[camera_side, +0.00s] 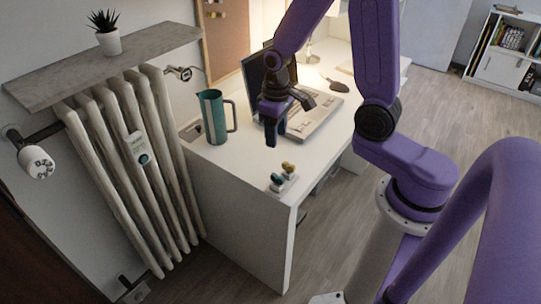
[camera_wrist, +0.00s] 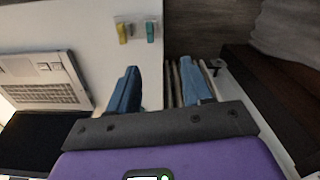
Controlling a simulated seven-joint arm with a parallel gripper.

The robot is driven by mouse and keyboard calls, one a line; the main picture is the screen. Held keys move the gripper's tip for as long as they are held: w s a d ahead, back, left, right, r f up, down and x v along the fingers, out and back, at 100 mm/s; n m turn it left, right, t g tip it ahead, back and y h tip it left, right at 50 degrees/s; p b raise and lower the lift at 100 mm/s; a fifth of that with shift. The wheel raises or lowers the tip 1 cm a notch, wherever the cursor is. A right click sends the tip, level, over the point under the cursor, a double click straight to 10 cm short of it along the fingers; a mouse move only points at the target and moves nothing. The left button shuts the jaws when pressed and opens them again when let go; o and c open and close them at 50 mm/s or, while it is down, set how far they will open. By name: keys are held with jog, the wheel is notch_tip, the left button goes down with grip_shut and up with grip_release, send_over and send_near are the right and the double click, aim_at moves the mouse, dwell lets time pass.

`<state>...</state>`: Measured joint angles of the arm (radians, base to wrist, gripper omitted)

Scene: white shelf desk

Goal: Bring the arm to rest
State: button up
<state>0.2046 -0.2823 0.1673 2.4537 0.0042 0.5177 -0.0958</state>
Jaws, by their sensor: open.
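My gripper (camera_side: 284,130) hangs over the white desk (camera_side: 237,181), between the teal pitcher and the old computer. It is open and empty, pointing down. In the wrist view its two blue fingers (camera_wrist: 162,88) stand apart with nothing between them; the radiator and a strip of desk show behind the gap.
The teal pitcher (camera_side: 214,117) stands left of my gripper. The beige computer (camera_side: 312,118) with a dark screen is behind and right. Small yellow and teal items (camera_side: 284,175) sit near the desk's front corner. A radiator (camera_side: 130,165) stands left, under a shelf (camera_side: 100,66) with a plant (camera_side: 106,35).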

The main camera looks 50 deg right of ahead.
jog(key=s+a+r+n, duration=0.3)
jog(key=s+r+n, duration=0.1)
jog(key=s, duration=0.6)
jog(key=s+a+r+n, duration=0.3)
jog(key=s+n, duration=0.3)
jog(key=s, duration=0.3)
jog(key=shift+s+r+n, duration=0.3)
jog(key=shift+s+r, duration=0.1)
jog(key=shift+r, duration=0.45)
jog(key=shift+a, duration=0.1)
